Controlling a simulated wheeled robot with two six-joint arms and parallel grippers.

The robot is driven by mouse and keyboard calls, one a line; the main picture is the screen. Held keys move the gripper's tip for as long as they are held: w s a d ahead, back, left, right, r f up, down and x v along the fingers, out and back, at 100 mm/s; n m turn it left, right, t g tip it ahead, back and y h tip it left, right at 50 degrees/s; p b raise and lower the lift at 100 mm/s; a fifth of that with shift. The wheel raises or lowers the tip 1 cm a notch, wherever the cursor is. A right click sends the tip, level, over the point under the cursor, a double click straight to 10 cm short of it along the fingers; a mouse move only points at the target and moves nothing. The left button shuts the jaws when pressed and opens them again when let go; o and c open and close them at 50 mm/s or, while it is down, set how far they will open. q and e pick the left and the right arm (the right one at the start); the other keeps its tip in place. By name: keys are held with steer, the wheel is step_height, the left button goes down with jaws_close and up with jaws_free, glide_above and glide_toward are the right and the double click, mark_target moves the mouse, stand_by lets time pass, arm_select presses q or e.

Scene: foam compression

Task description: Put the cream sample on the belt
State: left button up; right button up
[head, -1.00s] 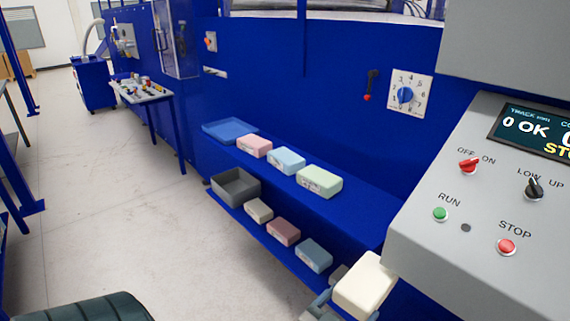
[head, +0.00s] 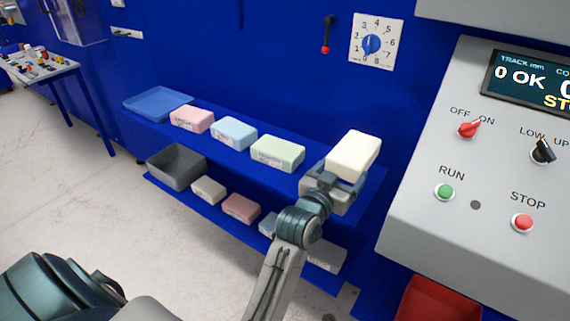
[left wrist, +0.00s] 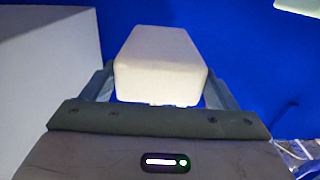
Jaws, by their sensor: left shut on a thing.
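The cream sample (head: 354,153) is a pale block, held tilted in my left gripper (head: 338,180) above the right end of the upper blue shelf. In the left wrist view the cream sample (left wrist: 160,65) sits between the two fingers of my left gripper (left wrist: 158,90). The gripper is shut on it. I cannot make out the belt in these frames. My right gripper is not in view.
The upper shelf holds a blue tray (head: 158,103) and pink (head: 192,119), blue (head: 234,132) and green (head: 278,152) blocks. The lower shelf holds a grey bin (head: 176,167) and several blocks. A grey control panel (head: 420,215) stands close on the right, above a red bin (head: 437,300).

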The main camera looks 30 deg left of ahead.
arm_select(q)
step_height(320, 180, down, 6)
steer(key=shift+r, duration=0.25)
steer(key=shift+f, duration=0.35)
step_height(320, 180, down, 3)
steer(key=shift+f, duration=0.55)
steer(key=o, duration=0.6)
steer(key=shift+o, duration=1.4)
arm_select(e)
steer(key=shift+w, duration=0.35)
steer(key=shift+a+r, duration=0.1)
